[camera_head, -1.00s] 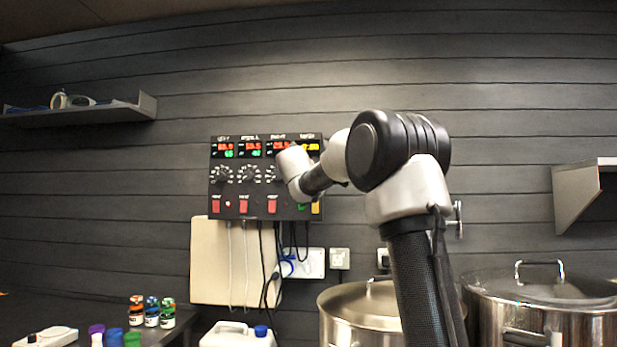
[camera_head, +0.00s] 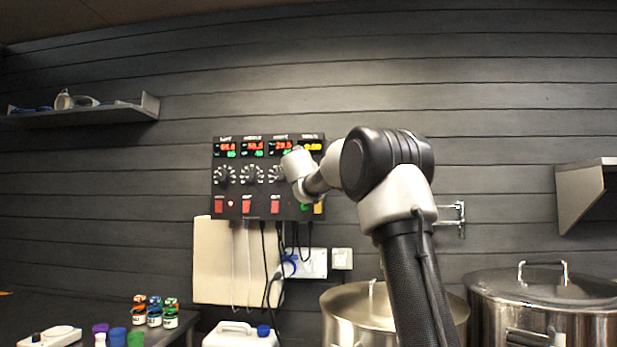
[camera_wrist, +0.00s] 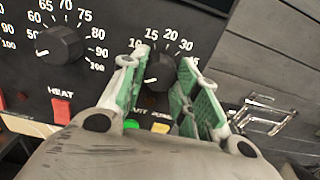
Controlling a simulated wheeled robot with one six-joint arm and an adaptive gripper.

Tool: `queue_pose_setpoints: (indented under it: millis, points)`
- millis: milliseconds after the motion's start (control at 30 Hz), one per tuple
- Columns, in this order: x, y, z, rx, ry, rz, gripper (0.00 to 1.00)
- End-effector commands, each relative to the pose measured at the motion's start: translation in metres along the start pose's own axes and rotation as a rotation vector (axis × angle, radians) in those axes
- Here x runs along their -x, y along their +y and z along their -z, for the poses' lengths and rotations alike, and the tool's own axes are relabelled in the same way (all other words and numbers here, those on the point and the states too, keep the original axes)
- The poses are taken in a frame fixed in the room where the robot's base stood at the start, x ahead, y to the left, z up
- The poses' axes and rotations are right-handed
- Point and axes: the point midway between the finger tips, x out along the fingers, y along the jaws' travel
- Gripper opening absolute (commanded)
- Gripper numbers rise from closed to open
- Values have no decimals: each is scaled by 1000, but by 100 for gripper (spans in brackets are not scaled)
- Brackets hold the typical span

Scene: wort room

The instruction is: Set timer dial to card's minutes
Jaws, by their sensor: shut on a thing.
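A pale mark shows at the dial's lower left. In the head view my wrist hides the dial. The yellow timer display (camera_head: 312,147) shows at the panel's upper right and seems to read 0:00, though small. I cannot make out a card with minutes.
A heat knob (camera_wrist: 60,46) sits left of the timer dial, with a red switch (camera_wrist: 61,110) below it. Green (camera_wrist: 131,124) and yellow (camera_wrist: 160,128) buttons lie under the dial. A metal wall bracket (camera_wrist: 265,115) is at right. Steel kettles (camera_head: 545,300) stand below.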

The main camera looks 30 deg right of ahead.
Motion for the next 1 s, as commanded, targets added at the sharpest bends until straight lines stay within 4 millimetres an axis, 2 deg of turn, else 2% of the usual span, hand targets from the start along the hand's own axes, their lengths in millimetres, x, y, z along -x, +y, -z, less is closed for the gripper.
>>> queue_pose_setpoints:
  millis: [367, 1000]
  points:
    - [0, 0, 0, -116, 0, 0, 7]
    - [0, 0, 0, -695, 0, 1, 7]
